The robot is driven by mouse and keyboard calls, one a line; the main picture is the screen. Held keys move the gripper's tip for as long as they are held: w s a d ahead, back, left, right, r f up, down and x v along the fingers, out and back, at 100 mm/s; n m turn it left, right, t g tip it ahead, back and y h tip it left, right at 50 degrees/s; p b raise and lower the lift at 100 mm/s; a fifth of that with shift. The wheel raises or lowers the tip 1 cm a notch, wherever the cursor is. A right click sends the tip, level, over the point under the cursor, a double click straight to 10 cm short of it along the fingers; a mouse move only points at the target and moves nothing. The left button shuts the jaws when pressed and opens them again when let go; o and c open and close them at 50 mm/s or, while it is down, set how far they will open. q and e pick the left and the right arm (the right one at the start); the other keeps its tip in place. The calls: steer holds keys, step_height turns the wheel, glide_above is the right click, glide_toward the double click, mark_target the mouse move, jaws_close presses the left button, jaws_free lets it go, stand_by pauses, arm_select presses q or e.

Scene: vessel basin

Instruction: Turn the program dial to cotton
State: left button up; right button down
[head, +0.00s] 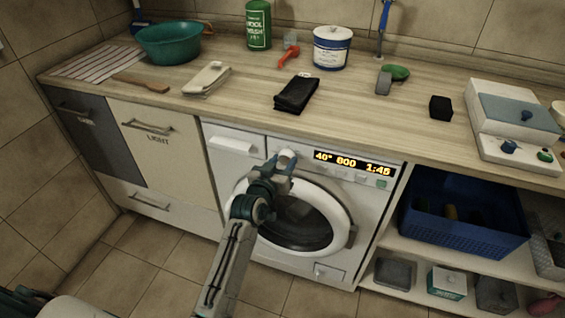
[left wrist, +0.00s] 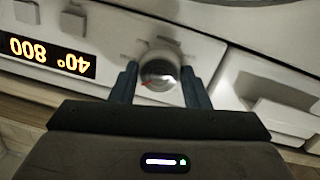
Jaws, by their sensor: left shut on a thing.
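The washing machine (head: 228,168) stands under the counter, with a lit display (head: 354,163) reading 40°, 800 and 1:45. Its program dial (head: 287,156) is a pale round knob left of the display. In the left wrist view the dial (left wrist: 160,70) sits between the two fingers, with a small red mark on it. My left gripper (head: 279,164) is shut on the dial; it also shows in the left wrist view (left wrist: 162,84). The program labels around the dial are too blurred to read. My right gripper cannot be made out in these views.
The round washer door (head: 345,215) is just below the dial. The detergent drawer (head: 233,144) is left of it. The counter (head: 230,105) above holds a green basin (head: 168,42), folded dark cloth (head: 296,94) and bottles. A blue basket (head: 465,228) sits on the right shelf.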

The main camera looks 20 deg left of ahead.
arm_select(q)
steer(key=o, duration=1)
arm_select(e)
steer(key=shift+d, duration=0.1)
arm_select(q)
steer(key=s, duration=0.3)
steer(key=s+a, duration=0.1)
steer(key=s, duration=0.3)
steer(key=s+r+b, duration=0.1)
steer(key=s, duration=0.2)
steer(key=shift+s+a, duration=0.15)
steer(key=shift+s, duration=0.25)
arm_select(e)
steer(key=shift+w+a+r, duration=0.2)
steer(key=shift+w+r, duration=0.1)
steer(key=shift+r, duration=0.35)
steer(key=shift+w+a+r, duration=0.15)
steer(key=shift+w+r, duration=0.15)
steer(key=shift+r, duration=0.3)
